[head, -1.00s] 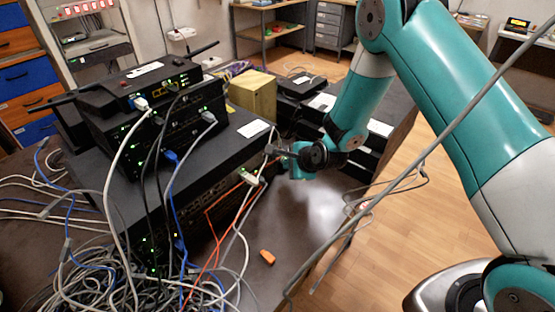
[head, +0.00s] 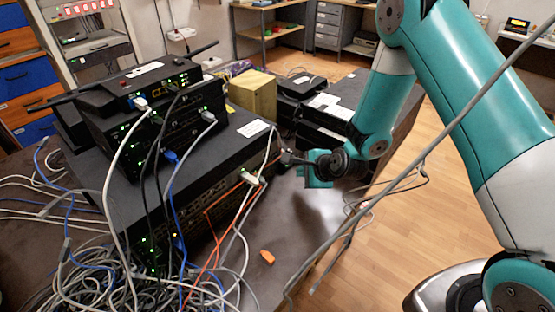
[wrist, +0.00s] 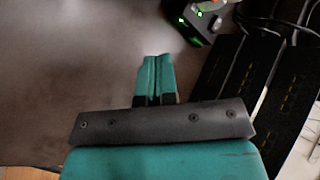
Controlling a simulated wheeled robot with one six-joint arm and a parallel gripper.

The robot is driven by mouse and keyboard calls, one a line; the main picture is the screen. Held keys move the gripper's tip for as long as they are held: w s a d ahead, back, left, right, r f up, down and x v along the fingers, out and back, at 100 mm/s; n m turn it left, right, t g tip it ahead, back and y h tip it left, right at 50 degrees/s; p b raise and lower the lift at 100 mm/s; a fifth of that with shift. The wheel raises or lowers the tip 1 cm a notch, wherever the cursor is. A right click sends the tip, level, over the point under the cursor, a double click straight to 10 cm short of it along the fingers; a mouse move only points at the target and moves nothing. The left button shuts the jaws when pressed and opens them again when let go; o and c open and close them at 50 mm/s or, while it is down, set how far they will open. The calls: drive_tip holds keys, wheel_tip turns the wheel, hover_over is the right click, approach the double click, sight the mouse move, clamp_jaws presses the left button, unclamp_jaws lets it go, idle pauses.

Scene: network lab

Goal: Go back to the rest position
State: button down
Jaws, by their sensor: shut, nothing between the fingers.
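My gripper (head: 287,159) is at the right end of the large black rack unit (head: 215,160), above the dark table (head: 300,215). In the wrist view, its two teal fingers (wrist: 156,78) are together with nothing between them. Below them is bare dark tabletop, and black equipment is at the right. In the head view the fingertips are small and dark against the rack unit and cables, so whether they touch anything there is hard to tell.
Stacked black network devices (head: 155,105) with plugged cables stand at the left. A cable tangle (head: 110,275) lies in front. A small orange piece (head: 267,257) lies on the table. A yellow box (head: 253,94) and more black units (head: 330,115) are behind. A grey cable (head: 440,140) crosses before my arm.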

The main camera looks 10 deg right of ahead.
drive_tip(key=shift+r, duration=0.1)
drive_tip(key=s+a+r+n+g+y, duration=0.1)
drive_tip(key=s+a+r+n, duration=0.25)
drive_tip(key=r, duration=0.25)
drive_tip(key=s+a+r+n+g, duration=0.2)
drive_tip(key=s+r+n, duration=0.1)
drive_tip(key=r+n, duration=0.25)
drive_tip(key=s+a+r+n+g+y, duration=0.1)
drive_tip(key=s+a+r+n, duration=0.1)
drive_tip(key=s+r+n, duration=0.35)
drive_tip(key=s+r+n+g, duration=0.2)
drive_tip(key=s+r+n, duration=0.3)
drive_tip(key=s, duration=0.3)
drive_tip(key=s+d+r+n+g+h, duration=0.1)
drive_tip(key=s+r+n+g, duration=0.1)
drive_tip(key=s+r+n, duration=0.4)
drive_tip(key=s, duration=0.3)
drive_tip(key=shift+s+d, duration=0.2)
drive_tip(key=shift+s, duration=0.05)
